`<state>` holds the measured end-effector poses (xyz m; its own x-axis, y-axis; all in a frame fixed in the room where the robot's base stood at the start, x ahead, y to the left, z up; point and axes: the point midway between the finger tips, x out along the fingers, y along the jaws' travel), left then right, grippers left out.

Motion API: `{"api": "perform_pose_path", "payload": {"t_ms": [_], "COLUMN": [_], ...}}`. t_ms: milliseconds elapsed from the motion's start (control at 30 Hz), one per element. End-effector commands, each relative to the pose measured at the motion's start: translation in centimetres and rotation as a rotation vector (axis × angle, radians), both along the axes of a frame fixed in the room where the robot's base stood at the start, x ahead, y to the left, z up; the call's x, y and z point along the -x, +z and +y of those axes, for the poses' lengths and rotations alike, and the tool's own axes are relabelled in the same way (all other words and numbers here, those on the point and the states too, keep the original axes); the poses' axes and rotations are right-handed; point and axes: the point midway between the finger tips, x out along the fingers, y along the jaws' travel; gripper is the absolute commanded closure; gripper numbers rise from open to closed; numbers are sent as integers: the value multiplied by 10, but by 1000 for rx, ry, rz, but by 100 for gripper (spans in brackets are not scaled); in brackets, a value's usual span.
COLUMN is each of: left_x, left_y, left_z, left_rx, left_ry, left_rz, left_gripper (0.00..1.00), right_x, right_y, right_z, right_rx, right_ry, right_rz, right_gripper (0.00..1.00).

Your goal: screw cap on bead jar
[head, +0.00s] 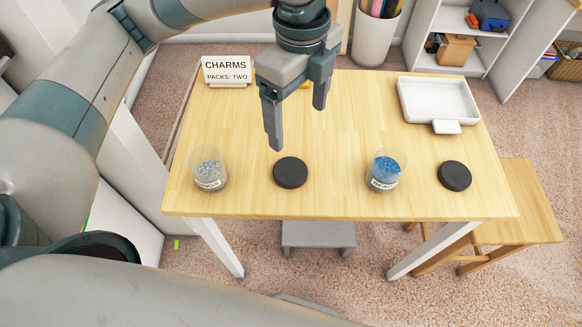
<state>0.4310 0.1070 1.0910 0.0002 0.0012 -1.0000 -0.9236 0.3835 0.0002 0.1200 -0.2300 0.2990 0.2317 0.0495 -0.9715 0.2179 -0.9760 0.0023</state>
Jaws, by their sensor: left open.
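A clear jar of blue beads (385,170), with a label that looks like "BEADS", stands upright and uncapped on the table's front right part. A black round cap (454,176) lies flat to its right. A second clear jar (209,170) with grey contents stands at the front left, also uncapped. Another black cap (290,172) lies to its right. My left gripper (297,126) points down, open and empty, above and behind the left black cap. Its fingers are apart and touch nothing that I can see. My right gripper is not in view.
The wooden table (340,130) is clear in the middle. A white sign (227,70) reading "CHARMS PACKS TWO" stands at the back left. A white tray (438,92) lies at the back right. A wooden bench (530,200) stands to the right.

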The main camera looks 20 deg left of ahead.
Motion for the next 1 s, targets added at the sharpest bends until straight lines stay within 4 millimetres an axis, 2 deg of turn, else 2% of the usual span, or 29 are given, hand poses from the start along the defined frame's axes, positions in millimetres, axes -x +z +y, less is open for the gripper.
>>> {"api": "perform_pose_path", "payload": {"t_ms": [233, 433, 800, 1000], "left_x": [0, 1, 1, 0], "left_y": [-10, -39, -103, -121], "left_z": [0, 0, 1, 1], "left_rx": [0, 0, 0, 1], "left_ry": [0, 2, 1, 1], "left_rz": [2, 4, 3, 0], "left_gripper": [19, 19, 19, 19], "right_x": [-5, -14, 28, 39], "right_y": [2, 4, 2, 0], "right_z": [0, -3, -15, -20], "right_rx": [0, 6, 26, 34], "right_ry": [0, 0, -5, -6], "right_rz": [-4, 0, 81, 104], "right_gripper": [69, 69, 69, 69]}}
